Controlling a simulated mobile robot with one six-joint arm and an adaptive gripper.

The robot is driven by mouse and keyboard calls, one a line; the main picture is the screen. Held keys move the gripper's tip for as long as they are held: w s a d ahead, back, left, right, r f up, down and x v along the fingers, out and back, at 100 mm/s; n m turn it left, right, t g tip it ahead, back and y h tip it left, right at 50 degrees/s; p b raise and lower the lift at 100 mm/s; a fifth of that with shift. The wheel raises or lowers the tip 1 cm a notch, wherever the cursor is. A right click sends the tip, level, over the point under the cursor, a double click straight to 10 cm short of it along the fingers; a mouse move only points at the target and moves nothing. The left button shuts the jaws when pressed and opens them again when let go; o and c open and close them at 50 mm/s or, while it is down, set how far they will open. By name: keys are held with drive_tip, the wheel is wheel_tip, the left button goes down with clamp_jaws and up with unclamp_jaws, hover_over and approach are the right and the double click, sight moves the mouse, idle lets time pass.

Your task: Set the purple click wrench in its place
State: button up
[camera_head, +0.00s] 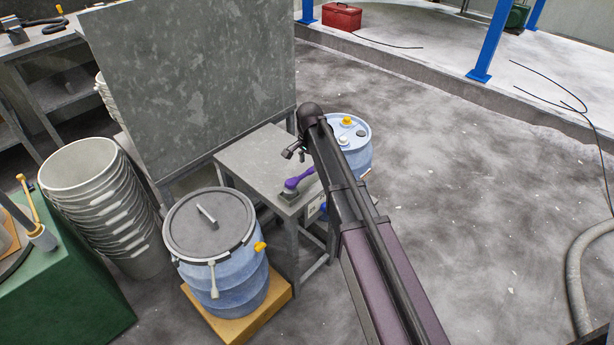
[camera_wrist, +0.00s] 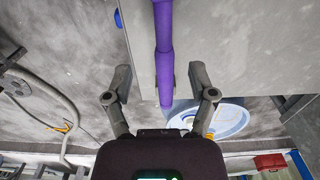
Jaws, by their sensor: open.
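The purple click wrench (camera_head: 299,181) is on the small grey metal table (camera_head: 245,158), near its right edge, with a small grey piece at its lower left end. Whether that piece is a holder or part of the wrench I cannot tell. In the wrist view the purple wrench (camera_wrist: 164,45) runs from the top edge down between my fingers. My gripper (camera_wrist: 160,75) is open, one finger on each side of the wrench with gaps. In the head view my gripper (camera_head: 293,152) shows small, close above the table, with my arm partly covering the table's right side.
A blue lidded pail (camera_head: 225,285) stands on a wooden base in front of the table. A blue drum (camera_head: 356,155) with a yellow cap stands behind my arm. Stacked white buckets (camera_head: 95,200) and a tall grey panel (camera_head: 190,75) are at left.

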sight(307, 172)
drive_tip(key=shift+f, duration=0.1)
drive_tip(key=f+b, duration=0.3)
drive_tip(key=shift+s+a, duration=0.1)
drive_tip(key=shift+a, duration=0.2)
drive_tip(key=shift+f+b, duration=1)
drive_tip(key=shift+b, duration=0.1)
clamp_jaws()
